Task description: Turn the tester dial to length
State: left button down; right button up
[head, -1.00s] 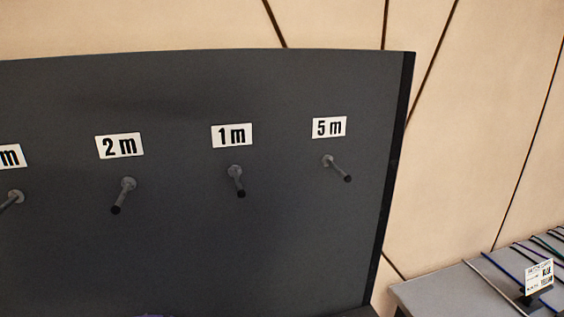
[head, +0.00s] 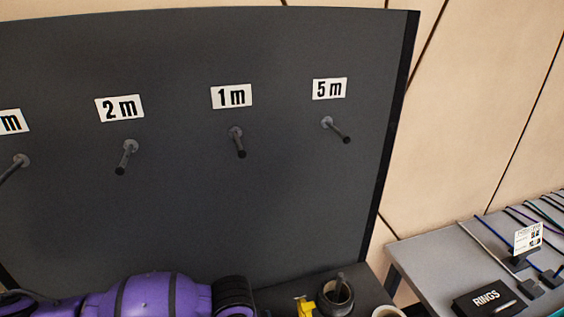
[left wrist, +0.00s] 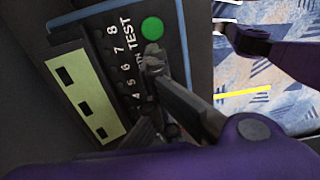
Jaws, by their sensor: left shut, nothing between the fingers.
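The tester (left wrist: 90,45) shows in the left wrist view as a dark panel with a blue edge. It carries a pale yellow-green strip (left wrist: 80,90) with dark windows, a column of white numbers, the word TEST and a round green spot (left wrist: 152,28). Small lettering beside TEST is partly covered by my left gripper (left wrist: 156,68). The gripper is shut and empty, its tip over the panel just below the green spot. I cannot make out the dial; the gripper may hide it. My right gripper is not in view.
A dark board (head: 200,195) with pegs and length labels stands at the back. A black cup (head: 335,296) with a yellow item beside it is at its foot. A grey table (head: 425,258) at right bears cables and a black RINGS box (head: 488,299).

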pick_arm(q)
jog(key=shift+s+f, duration=0.4)
jog(key=shift+s, duration=0.1)
jog(key=shift+s+p, duration=0.1)
jog(key=shift+p, duration=0.35)
jog(key=shift+r, duration=0.15)
jog(key=shift+s+p, duration=0.1)
jog(key=shift+p, duration=0.3)
jog(key=shift+s, duration=0.1)
